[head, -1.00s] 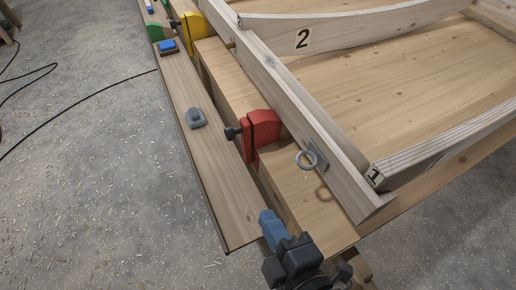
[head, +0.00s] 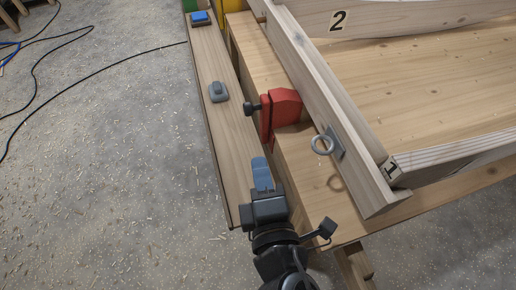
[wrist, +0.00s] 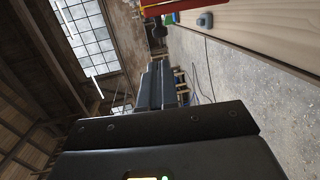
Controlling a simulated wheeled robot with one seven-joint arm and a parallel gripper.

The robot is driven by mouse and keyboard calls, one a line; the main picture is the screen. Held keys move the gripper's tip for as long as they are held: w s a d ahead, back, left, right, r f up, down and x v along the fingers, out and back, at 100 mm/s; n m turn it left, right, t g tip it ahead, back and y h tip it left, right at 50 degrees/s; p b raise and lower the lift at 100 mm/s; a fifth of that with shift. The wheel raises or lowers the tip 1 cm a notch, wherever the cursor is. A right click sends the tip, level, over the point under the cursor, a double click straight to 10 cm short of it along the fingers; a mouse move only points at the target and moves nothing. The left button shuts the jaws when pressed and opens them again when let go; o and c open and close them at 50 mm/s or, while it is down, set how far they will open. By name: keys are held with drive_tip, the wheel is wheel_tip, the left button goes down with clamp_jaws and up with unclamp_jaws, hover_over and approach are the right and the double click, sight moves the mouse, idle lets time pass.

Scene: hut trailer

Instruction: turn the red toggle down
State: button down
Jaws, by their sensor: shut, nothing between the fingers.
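The red toggle (head: 283,108) is a red clamp-like piece on the side of the wooden bench, with a dark knob (head: 251,108) sticking out to its left. A red part (wrist: 158,8) also shows at the top edge of the wrist view, with a dark knob (wrist: 160,31) below it. My gripper (head: 262,172) has blue fingertips, closed together with nothing between them. It is over the narrow plank, below and slightly left of the red piece in the head view, and apart from it. In the wrist view my gripper (wrist: 155,87) points toward the far wall.
A metal ring (head: 323,145) sticks out from the wooden beam (head: 335,115). The floor at left is open, crossed by a black cable (head: 88,77).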

sight(248, 113)
drive_tip(key=p+x, duration=0.1)
drive_tip(key=x, duration=1.1)
drive_tip(key=shift+w, duration=0.4)
drive_tip(key=shift+r+p, duration=0.15)
drive_tip(key=shift+p, duration=0.3)
